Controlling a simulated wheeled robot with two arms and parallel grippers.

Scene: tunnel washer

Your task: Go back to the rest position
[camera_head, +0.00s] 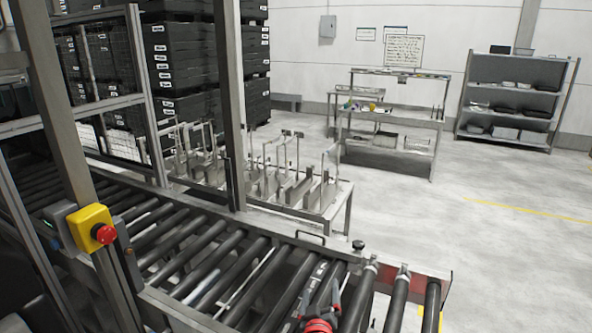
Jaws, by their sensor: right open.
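My right gripper (320,303) shows at the bottom of the head view, right of centre, with a red ring at its wrist. It is open, and I see nothing held in it. It is in front of the dark rollers of the roller conveyor (215,262); I cannot tell how far above them it is. My left gripper is not in view.
A yellow box with a red emergency button (92,228) is on a post at left. Behind the conveyor stands a table with metal racks (330,200). Black crates (180,60) are stacked behind. A workbench (390,150) and shelf (515,100) stand farther back. Open floor lies right.

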